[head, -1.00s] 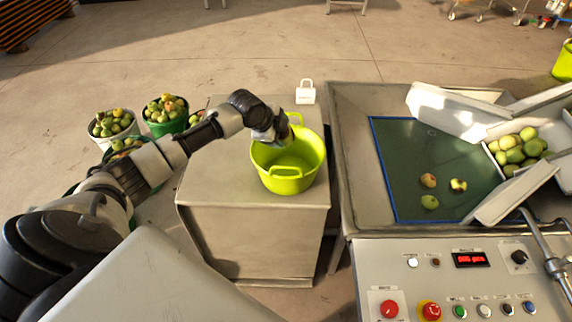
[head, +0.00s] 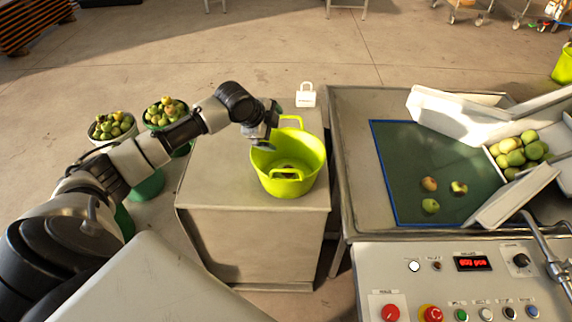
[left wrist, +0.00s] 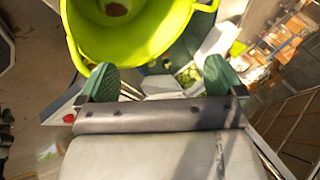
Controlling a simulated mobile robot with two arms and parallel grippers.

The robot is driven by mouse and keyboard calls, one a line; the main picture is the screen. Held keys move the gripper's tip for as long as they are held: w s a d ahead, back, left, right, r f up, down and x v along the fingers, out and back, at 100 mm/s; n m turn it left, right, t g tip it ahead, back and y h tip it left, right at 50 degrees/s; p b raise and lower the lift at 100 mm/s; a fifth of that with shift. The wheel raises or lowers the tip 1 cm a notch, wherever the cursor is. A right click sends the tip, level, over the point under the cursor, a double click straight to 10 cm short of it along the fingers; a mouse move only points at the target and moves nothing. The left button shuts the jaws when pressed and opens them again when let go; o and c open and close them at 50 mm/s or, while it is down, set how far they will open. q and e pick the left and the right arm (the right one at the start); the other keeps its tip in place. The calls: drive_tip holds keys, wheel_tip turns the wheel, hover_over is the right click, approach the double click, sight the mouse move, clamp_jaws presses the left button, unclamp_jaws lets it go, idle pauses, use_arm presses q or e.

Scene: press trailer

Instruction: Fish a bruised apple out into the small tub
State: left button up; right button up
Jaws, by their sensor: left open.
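The small lime-green tub (head: 308,178) stands upright on the grey cabinet top. A brownish, round thing that looks like an apple (left wrist: 117,8) lies in its bottom, seen in the left wrist view; its bruising cannot be made out. My left gripper (head: 267,125) is at the tub's upper left rim, open with nothing between its green fingers (left wrist: 158,80). On the green belt, a reddish apple (head: 429,184), an apple with a dark patch (head: 459,187) and a green apple (head: 431,206) lie apart. My right gripper is not in view.
The grey cabinet (head: 215,180) has free room left of the tub. A small white tag (head: 305,97) stands behind it. The belt (head: 405,160) sits in a metal frame with white chutes and more apples (head: 518,150). A control panel (head: 450,285) is in front. Apple buckets (head: 112,127) stand left.

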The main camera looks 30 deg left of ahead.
use_arm(q)
drive_tip(key=v, duration=0.6)
drive_tip(key=shift+r+b, duration=0.15)
drive_tip(key=shift+b, duration=0.25)
drive_tip(key=shift+s, duration=0.15)
